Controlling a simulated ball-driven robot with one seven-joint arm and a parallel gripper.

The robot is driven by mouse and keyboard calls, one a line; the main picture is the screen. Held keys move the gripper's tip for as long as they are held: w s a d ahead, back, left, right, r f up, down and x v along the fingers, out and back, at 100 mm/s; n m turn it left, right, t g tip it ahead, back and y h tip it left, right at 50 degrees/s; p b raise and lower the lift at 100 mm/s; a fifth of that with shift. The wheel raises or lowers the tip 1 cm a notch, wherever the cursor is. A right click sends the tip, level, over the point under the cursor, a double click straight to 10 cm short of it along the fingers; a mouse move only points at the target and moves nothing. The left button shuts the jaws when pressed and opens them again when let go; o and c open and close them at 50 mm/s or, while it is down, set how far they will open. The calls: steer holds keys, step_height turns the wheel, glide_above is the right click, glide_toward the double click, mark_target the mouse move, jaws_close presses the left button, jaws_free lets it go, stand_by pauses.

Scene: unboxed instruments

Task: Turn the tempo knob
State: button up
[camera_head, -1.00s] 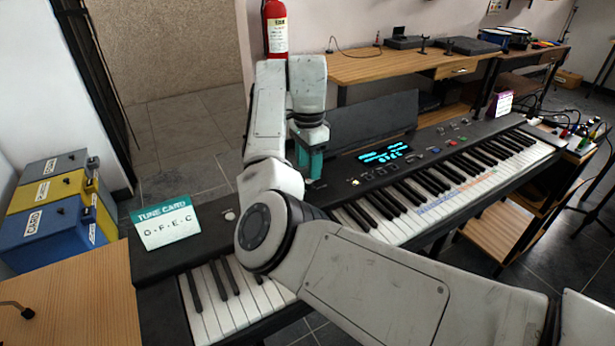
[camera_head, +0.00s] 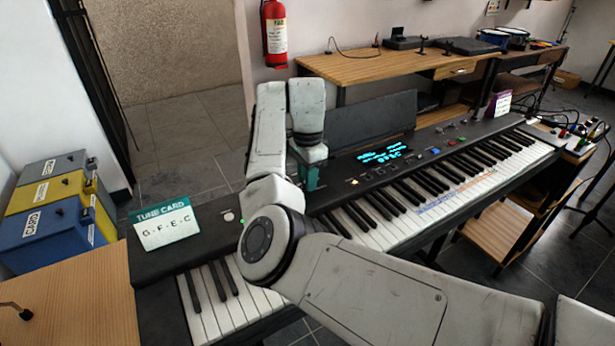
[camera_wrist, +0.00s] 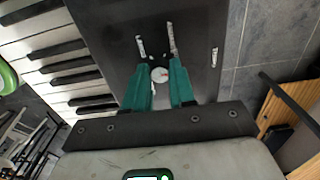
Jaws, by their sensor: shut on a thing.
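The electric keyboard (camera_head: 405,208) crosses the head view diagonally, with a lit blue display (camera_head: 384,153) on its black panel. A small pale round knob (camera_wrist: 159,74) shows between my teal fingertips in the wrist view. My gripper (camera_wrist: 163,79) points down at the panel and its fingers are shut on this knob. No name on the knob is readable. In the head view my gripper (camera_head: 309,178) is at the panel left of the display, and the knob there is hidden by my fingers and arm.
A tune card (camera_head: 166,226) stands at the keyboard's left end, near a white button (camera_head: 229,216). Slots (camera_wrist: 172,38) lie close beyond the knob in the wrist view. Stacked cases (camera_head: 55,208) stand left. A music rest (camera_head: 362,120) stands behind the panel.

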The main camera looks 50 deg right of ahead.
jaws_close()
steer(key=shift+r+n+p, duration=0.15)
steer(key=shift+n+p, duration=0.15)
steer(key=shift+p, duration=0.25)
steer(key=n+p, duration=0.2)
steer(key=p, duration=0.2)
steer(key=shift+s+r, duration=0.1)
steer(key=shift+r, duration=0.1)
steer(key=n+p, duration=0.8)
steer(key=shift+f+n, duration=0.1)
steer(key=shift+n, duration=0.2)
steer(key=n+p, duration=0.4)
steer(key=n, duration=0.2)
steer(key=shift+f, duration=0.1)
steer(key=n+p, duration=0.2)
steer(key=n, duration=0.4)
steer(key=shift+n, duration=0.3)
